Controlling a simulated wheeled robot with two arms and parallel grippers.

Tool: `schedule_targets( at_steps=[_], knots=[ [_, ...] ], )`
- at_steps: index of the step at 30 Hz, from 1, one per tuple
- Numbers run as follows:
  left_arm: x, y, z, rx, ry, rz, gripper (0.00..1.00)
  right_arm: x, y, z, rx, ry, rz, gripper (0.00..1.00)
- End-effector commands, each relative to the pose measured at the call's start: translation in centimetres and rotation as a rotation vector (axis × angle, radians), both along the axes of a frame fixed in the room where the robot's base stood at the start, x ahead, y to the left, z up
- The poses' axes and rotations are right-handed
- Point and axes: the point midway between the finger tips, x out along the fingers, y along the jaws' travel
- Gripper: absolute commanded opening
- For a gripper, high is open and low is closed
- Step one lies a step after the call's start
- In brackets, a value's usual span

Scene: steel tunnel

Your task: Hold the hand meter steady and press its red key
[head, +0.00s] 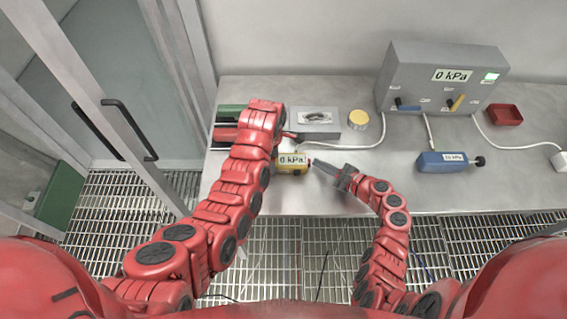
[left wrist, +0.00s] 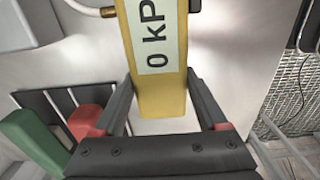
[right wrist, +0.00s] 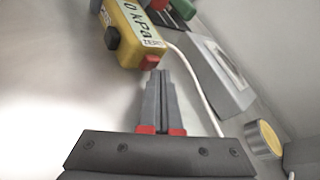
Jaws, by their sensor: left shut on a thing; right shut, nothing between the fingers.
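The hand meter (head: 291,162) is a yellow box with a white "0 kPa" label, held near the front of the steel bench. My left gripper (left wrist: 160,80) is shut on its yellow body, one finger on each side; the left arm hides this grip in the head view. The red key (right wrist: 150,62) is on the meter's end facing my right gripper; a black knob (right wrist: 112,38) is on its side. My right gripper (right wrist: 158,76) is shut and empty, its tips right by the red key. I cannot tell whether they touch it.
A grey console (head: 440,75) reading "0 kPa" stands at the back. A yellow-topped tin (head: 358,120) and a grey block (head: 316,132) sit behind the meter. A white cable crosses the bench.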

Motion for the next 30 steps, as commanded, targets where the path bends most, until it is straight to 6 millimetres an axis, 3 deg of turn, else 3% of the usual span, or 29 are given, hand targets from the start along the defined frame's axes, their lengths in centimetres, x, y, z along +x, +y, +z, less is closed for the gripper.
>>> schedule_targets(
  at_steps=[15, 30],
  knots=[
    [0.0, 0.0, 0.0, 0.000, 0.000, 0.000, 0.08, 0.1, -5.2, 0.0, -0.002, -0.001, -0.005, 0.00],
    [0.0, 0.0, 0.0, 0.001, 0.000, 0.001, 0.08, 0.0, -6.0, 0.0, -0.001, 0.000, -0.001, 0.00]
  ],
)
